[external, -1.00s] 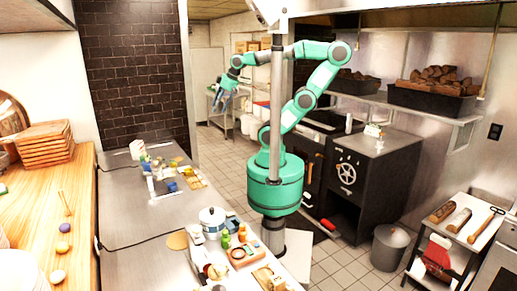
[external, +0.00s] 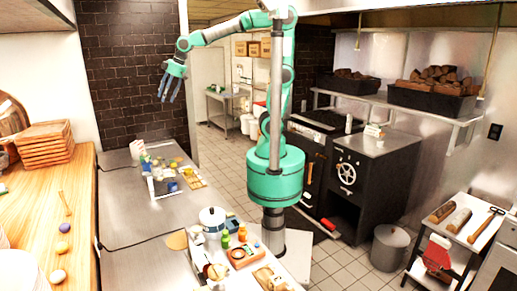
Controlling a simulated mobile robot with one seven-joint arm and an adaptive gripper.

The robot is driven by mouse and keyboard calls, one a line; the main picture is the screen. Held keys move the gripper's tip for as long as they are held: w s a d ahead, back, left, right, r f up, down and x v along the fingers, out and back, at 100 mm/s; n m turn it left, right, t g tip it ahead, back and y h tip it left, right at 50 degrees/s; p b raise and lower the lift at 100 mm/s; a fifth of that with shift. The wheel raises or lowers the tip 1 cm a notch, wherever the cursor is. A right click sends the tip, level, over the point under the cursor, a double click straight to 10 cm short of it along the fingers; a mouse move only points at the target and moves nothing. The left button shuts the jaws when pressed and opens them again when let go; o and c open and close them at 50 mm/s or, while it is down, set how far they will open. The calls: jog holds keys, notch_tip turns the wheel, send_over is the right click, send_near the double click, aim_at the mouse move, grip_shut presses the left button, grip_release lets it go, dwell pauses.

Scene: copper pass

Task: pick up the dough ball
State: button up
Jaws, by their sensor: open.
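My gripper (external: 167,97) is open and empty, pointing down in the air at the upper left, high above the far part of the steel counter (external: 135,220). I cannot tell for sure which thing is the dough ball. Small pale and yellow items (external: 188,171) lie in a cluster on that counter, below my gripper and clear of it, too small to make out.
A purple ball (external: 64,228) lies on the wooden counter (external: 82,190). A white pot (external: 212,219), bottles and a board stand nearer on the steel counter. A thin grey post (external: 277,110) crosses the view before my arm. A black oven (external: 362,175) stands at the right.

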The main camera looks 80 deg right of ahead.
aim_at(65, 223)
jog(key=w+a+f+n+p, duration=0.15)
jog(key=w+a, duration=0.25)
jog(key=a, duration=0.5)
jog(key=w+a+f+n+g+y+p, duration=0.15)
jog(key=w+a, duration=0.25)
jog(key=a, duration=0.5)
jog(key=w+a+f+n+t+p, duration=0.15)
jog(key=w+a, duration=0.25)
jog(key=a, duration=0.6)
jog(key=s+a+f+n+p, duration=0.1)
jog(key=a+f+p, duration=0.1)
jog(key=a+f, duration=0.4)
jog(key=s+a+f+g+p, duration=0.1)
jog(key=a+f, duration=0.5)
jog(key=a, duration=0.8)
jog(key=s+a+f+n+g+p, duration=0.1)
jog(key=s+a+f+p, duration=0.1)
jog(key=a+f, duration=0.4)
jog(key=a+p, duration=0.1)
jog(key=a, duration=0.4)
jog(key=shift+s+f+n, duration=0.15)
jog(key=shift+f+n, duration=0.15)
jog(key=shift+n, duration=0.05)
jog(key=shift+a+f, duration=0.1)
jog(key=shift+f, duration=0.05)
